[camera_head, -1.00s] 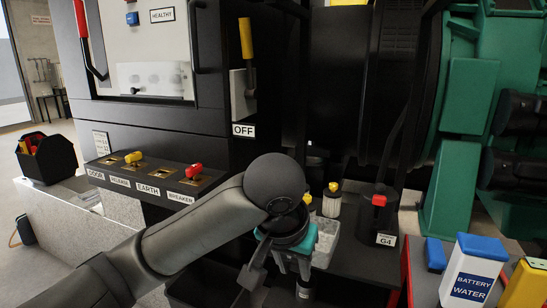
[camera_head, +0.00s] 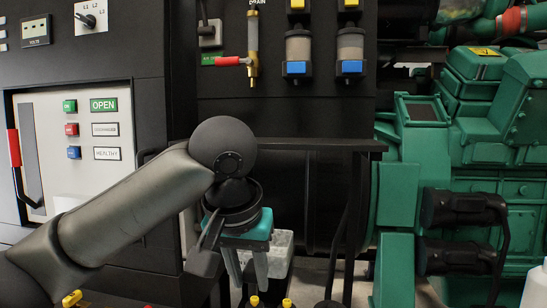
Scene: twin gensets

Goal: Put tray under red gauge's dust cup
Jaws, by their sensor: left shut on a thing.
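My left gripper (camera_head: 247,264) points down in front of the dark cabinet, its pale fingers below a teal band. It is shut on a whitish, see-through tray (camera_head: 281,251), which shows beside and behind the fingers; its lower part is partly hidden. Two clear cups with blue blocks, a left one (camera_head: 298,47) and a right one (camera_head: 350,46), hang on the black panel above and to the right of the gripper. Yellow parts top both. I cannot make out a red gauge or tell which cup is its dust cup. My right gripper is not in view.
A brass drain valve (camera_head: 253,45) with a red handle (camera_head: 228,61) sits left of the cups. A black ledge (camera_head: 320,145) juts out below them. Green machinery (camera_head: 490,125) fills the right. Yellow knobs (camera_head: 254,301) stand below the gripper. A panel with buttons (camera_head: 90,130) is left.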

